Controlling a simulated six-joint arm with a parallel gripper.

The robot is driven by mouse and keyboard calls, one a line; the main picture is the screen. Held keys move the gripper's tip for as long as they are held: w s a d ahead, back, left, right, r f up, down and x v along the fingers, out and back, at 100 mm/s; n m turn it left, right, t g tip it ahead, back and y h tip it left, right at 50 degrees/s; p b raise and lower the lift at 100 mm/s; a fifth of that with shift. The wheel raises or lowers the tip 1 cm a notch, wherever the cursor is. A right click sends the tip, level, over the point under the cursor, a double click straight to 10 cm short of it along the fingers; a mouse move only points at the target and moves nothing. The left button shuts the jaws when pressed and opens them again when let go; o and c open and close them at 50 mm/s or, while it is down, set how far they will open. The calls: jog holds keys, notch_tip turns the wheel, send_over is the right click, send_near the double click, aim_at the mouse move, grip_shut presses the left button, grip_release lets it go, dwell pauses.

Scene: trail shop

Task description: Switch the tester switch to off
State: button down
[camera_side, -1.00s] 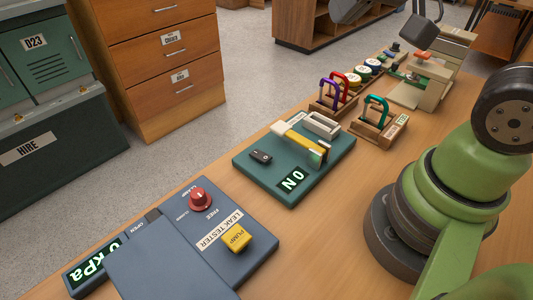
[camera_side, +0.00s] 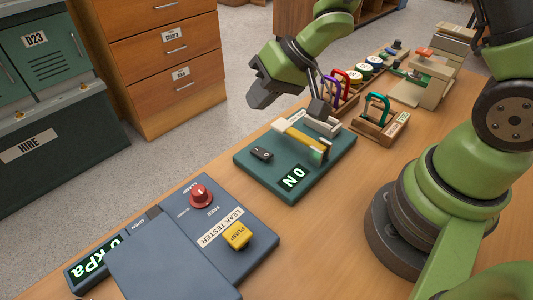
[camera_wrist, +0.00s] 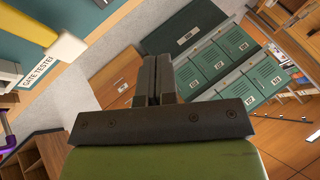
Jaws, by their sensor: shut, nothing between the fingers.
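The gate tester (camera_side: 322,163) is a flat teal board on the bench in the side view. On it are a small black switch (camera_side: 262,153), a lit display (camera_side: 293,178) reading ON, and a yellow lever (camera_side: 298,140) with a pale end. I cannot make out which way the switch is tipped. My gripper (camera_side: 258,101) is in the air, above and behind the board, clear of the switch. In the wrist view my gripper (camera_wrist: 155,60) has both fingers together and empty.
A blue leak tester (camera_side: 232,220) with a red knob and yellow pump button lies nearer the camera. Wooden racks with coloured carabiners (camera_side: 375,125) stand just beyond the gate tester. Drawers (camera_side: 165,65) and green lockers (camera_side: 45,50) are across the floor.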

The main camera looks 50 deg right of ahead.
aim_at(265, 152)
jog(key=shift+s+f, duration=0.25)
jog(key=shift+f, duration=1.2)
jog(key=shift+s+f, duration=0.2)
jog(key=shift+f, duration=1.2)
jog(key=shift+s+f, duration=0.25)
jog(key=shift+f, duration=1.2)
jog(key=shift+f, duration=0.4)
jog(key=shift+s+f, duration=0.1)
jog(key=shift+f, duration=0.25)
jog(key=shift+r, duration=0.75)
jog(key=shift+r, duration=0.1)
jog(key=shift+w+r, duration=0.25)
jog(key=shift+r, duration=0.95)
jog(key=shift+w+r, duration=0.25)
jog(key=shift+r, duration=0.95)
